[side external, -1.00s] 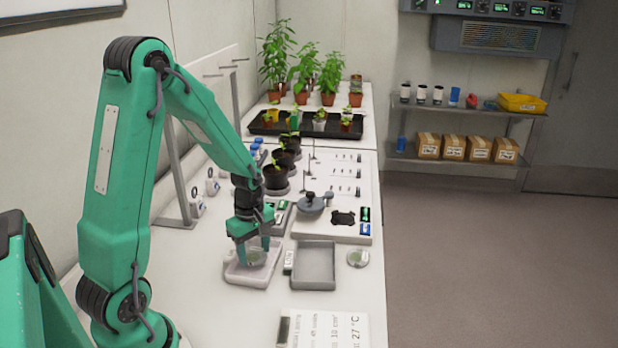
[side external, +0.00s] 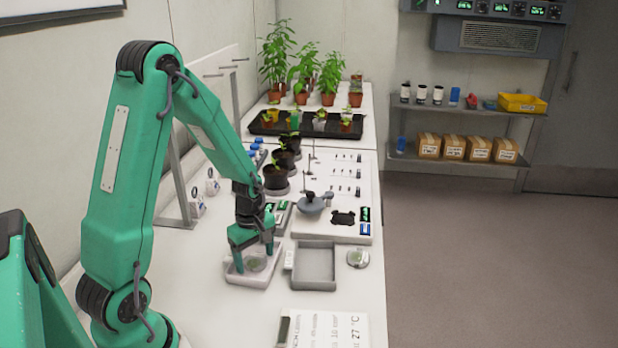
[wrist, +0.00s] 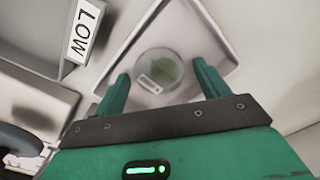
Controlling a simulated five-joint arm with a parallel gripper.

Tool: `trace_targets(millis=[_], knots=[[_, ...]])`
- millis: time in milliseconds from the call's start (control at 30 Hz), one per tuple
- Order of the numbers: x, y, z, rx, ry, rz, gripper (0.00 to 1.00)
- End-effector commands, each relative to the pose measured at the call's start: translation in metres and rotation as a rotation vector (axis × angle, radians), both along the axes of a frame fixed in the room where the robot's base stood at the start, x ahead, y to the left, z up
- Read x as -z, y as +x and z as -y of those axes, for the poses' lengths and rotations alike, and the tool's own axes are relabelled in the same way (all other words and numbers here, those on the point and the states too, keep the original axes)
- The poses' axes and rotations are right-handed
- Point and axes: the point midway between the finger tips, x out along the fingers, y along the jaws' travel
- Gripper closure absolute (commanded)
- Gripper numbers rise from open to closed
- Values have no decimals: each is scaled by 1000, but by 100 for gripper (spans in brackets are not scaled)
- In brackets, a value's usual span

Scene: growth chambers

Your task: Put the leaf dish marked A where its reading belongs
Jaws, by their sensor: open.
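A round clear dish with a green leaf piece (side external: 257,264) lies in a pale, shallow tray (side external: 249,284). My gripper (side external: 253,261) is open over that tray, with its fingers on either side of the dish. In the wrist view the dish (wrist: 160,70) sits between the spread fingertips, with gaps on both sides. Its small label is too blurred to read, so I cannot tell whether it is A. A second leaf dish (side external: 357,258) lies on the bench, right of a grey tray (side external: 315,284). A plate reading LOW (wrist: 85,30) stands beside the pale tray.
Behind the trays are a white board (side external: 348,190) with a grey lidded instrument (side external: 312,204) and black pots (side external: 276,178). The grey tray looks empty.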

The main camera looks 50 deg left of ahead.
Motion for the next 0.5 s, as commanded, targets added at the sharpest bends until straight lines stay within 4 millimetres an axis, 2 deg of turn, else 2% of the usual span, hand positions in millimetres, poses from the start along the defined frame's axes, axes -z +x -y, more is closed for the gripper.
trace_targets(millis=[267,500], knots=[[-4,0,0,0,0,1,26],[-22,1,0,0,1,3,26]])
